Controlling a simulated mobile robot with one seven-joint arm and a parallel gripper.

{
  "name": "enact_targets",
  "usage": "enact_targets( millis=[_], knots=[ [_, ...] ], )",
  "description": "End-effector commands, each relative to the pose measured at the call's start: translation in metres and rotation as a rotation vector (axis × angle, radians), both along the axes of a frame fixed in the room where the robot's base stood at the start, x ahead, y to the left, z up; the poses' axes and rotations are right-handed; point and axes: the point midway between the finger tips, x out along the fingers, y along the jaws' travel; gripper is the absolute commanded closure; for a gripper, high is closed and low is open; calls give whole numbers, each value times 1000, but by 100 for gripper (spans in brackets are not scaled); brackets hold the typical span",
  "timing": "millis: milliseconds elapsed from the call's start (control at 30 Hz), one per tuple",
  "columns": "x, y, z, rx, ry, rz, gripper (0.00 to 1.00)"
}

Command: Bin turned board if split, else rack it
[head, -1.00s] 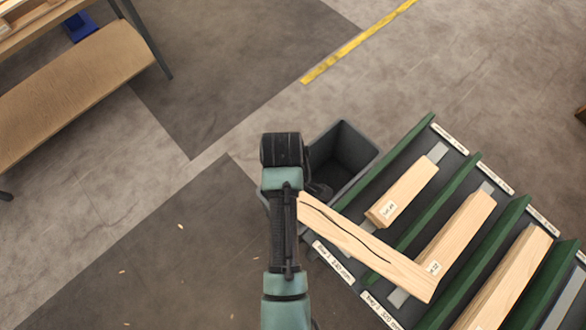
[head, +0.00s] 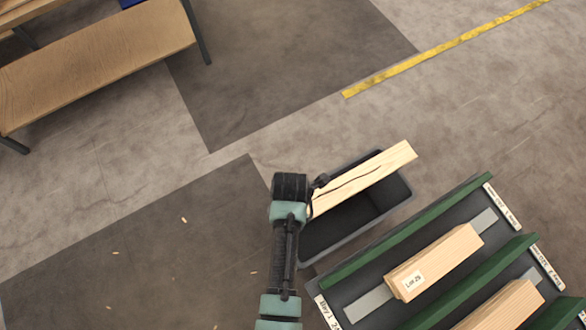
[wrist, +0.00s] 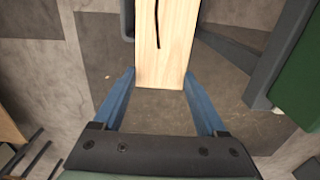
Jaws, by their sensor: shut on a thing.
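A pale wooden board (head: 372,175) with a long dark crack along its face is held out over the dark grey bin (head: 318,244). My gripper (head: 318,186) is shut on the board's near end, at its left in the head view. In the wrist view the board (wrist: 168,45) lies between the two blue fingers (wrist: 160,84) and the dark crack shows on it. The bin's inside looks empty where it shows; the board hides its far part. The rack (head: 345,315) with green dividers stands to the right of the bin.
A board labelled Lot 28 (head: 436,262) lies in the rack's first bay, and another board (head: 505,306) lies in the bay beside it. A wooden bench (head: 95,62) stands at upper left. A yellow line (head: 445,50) crosses open floor.

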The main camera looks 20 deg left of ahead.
Motion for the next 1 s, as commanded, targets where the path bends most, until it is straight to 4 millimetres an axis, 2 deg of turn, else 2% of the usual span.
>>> enact_targets(
  millis=[33,500,700,1000],
  knots=[
    [1,0,-26,0,-3,3,94],
    [2,0,-134,0,-3,6,94],
    [2,0,-157,0,-4,6,94],
    [2,0,-167,0,-3,6,94]
  ],
)
